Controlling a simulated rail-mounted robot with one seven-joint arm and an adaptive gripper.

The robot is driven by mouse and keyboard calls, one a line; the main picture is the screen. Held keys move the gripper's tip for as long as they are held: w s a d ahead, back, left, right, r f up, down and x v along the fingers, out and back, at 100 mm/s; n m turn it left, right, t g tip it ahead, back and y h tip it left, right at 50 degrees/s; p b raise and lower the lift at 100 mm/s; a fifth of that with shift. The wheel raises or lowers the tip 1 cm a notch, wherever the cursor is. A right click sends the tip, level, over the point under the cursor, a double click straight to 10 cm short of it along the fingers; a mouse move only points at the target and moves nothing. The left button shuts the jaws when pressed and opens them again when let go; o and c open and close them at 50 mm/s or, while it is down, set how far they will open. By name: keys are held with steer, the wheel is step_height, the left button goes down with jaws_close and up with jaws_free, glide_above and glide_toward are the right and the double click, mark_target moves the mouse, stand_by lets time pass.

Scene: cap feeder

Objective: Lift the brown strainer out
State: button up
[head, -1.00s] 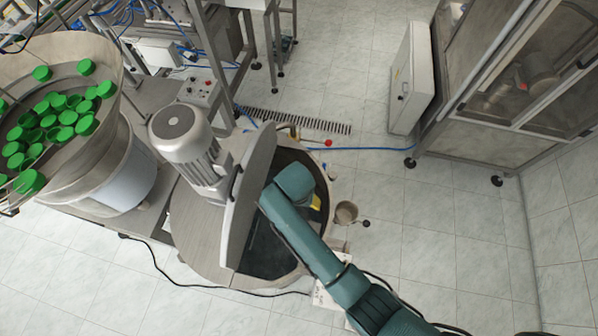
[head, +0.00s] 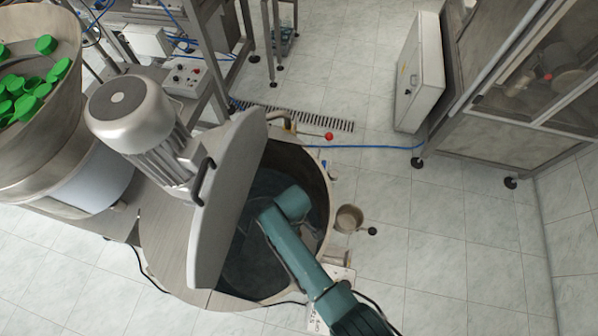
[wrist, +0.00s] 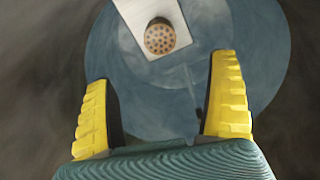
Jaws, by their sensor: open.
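The brown strainer (wrist: 160,37) shows in the wrist view as a small round disc with dark holes. It lies against a pale flat plate (wrist: 150,14) near the bottom of the vat. My gripper (wrist: 161,75) has its two yellow fingers spread wide and empty, with the strainer beyond the fingertips, near the top of the picture. In the head view my arm reaches down into the open round vat (head: 322,170). There the gripper and the strainer are hidden or cannot be made out.
The raised vat lid (head: 232,190) stands tilted on the left side of the opening, beside a grey motor (head: 130,110). A small metal pot (head: 348,218) hangs at the right rim. A lever with a red knob (head: 329,136) is at the back rim.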

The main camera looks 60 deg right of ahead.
step_height(320, 180, down, 10)
steer(key=b, duration=0.3)
steer(key=shift+f, duration=0.25)
steer(key=f+b, duration=0.2)
steer(key=f, duration=0.1)
steer(key=f+b, duration=0.1)
steer(key=f, duration=0.1)
steer(key=shift+w, duration=0.4)
steer(key=shift+s+f, duration=0.1)
steer(key=shift+f, duration=0.1)
steer(key=shift+r, duration=0.1)
steer(key=c, duration=1.4)
